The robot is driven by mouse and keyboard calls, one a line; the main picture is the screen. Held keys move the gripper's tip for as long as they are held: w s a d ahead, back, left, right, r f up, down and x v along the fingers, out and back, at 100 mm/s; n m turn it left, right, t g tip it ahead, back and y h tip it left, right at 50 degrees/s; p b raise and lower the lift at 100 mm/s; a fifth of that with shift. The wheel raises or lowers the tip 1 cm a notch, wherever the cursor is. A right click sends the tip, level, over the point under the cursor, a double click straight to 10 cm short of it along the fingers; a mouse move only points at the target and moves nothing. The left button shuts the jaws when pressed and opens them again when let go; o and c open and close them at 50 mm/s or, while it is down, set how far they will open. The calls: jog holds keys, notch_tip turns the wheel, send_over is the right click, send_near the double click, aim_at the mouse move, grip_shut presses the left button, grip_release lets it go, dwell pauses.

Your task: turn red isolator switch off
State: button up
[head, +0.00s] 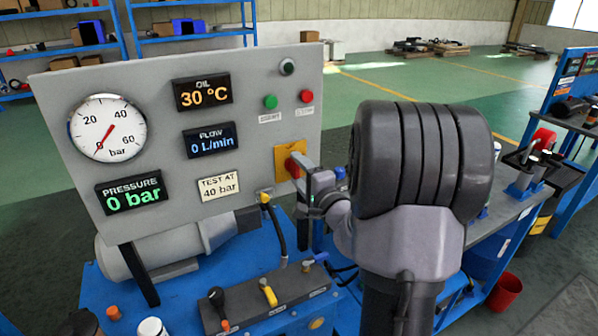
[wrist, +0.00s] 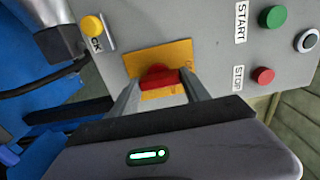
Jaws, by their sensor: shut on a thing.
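The red isolator switch (head: 293,167) sits on a yellow plate (head: 285,151) at the right side of the grey panel. My gripper (head: 306,172) is at the switch, with its fingers reaching to the panel. In the wrist view the red switch handle (wrist: 158,76) shows between the two fingertips, in front of the yellow plate (wrist: 180,52). The fingers of my gripper (wrist: 159,88) are shut on the handle. The lower part of the plate is partly hidden by the fingers. I cannot tell the exact angle of the handle.
The panel (head: 160,75) carries a green start button (head: 270,101), a red stop button (head: 306,96), a pressure gauge (head: 107,128) near zero, and displays reading 0 bar, 30 °C and 0 L/min. A lever block (head: 265,292) stands below. A bench (head: 505,215) is at right.

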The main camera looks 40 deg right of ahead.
dwell(0.5)
jog(key=o, duration=1.4)
